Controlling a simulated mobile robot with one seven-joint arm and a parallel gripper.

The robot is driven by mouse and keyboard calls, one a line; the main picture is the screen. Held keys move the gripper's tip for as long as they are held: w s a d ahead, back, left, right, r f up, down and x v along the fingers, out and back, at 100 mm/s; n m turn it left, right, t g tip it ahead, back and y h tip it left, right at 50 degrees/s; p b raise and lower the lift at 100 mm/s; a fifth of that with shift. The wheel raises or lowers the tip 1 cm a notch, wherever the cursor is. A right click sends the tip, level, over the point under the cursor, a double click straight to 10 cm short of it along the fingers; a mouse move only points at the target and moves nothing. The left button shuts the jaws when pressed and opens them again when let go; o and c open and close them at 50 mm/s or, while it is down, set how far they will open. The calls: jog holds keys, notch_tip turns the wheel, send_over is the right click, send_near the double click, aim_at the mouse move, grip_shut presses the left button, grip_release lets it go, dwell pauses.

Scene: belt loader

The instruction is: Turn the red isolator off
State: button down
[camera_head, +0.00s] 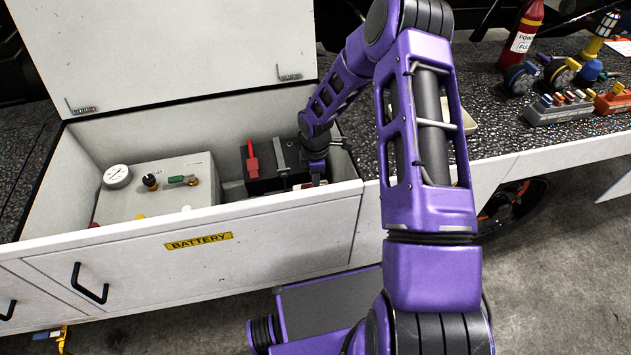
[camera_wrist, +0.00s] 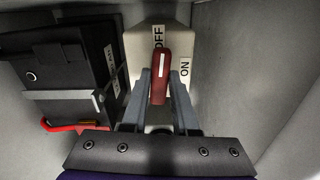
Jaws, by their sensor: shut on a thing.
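The red isolator handle (camera_wrist: 159,75) stands in the middle of the wrist view, on a pale housing (camera_wrist: 135,45) with an OFF label (camera_wrist: 158,36) and an ON label (camera_wrist: 185,70). The handle's white stripe points up toward OFF, tilted slightly. My gripper (camera_wrist: 160,88) has a finger on each side of the handle and is shut on it. In the head view my gripper (camera_head: 316,168) reaches down into the battery box at its right end. The isolator is mostly hidden there behind my wrist.
A black battery (camera_wrist: 62,75) with a clamp bar and red lead is left of the isolator. The box walls (camera_wrist: 245,80) are close on the right. In the head view, a gauge panel (camera_head: 155,200) fills the left of the box, below the raised lid (camera_head: 170,45).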

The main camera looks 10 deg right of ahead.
jog(key=shift+n, duration=0.6)
jog(key=c, duration=0.7)
grip_release()
jog(key=shift+r, duration=0.1)
notch_tip(320, 180, up, 17)
jog(key=shift+r+p, duration=0.15)
jog(key=shift+p, duration=1.05)
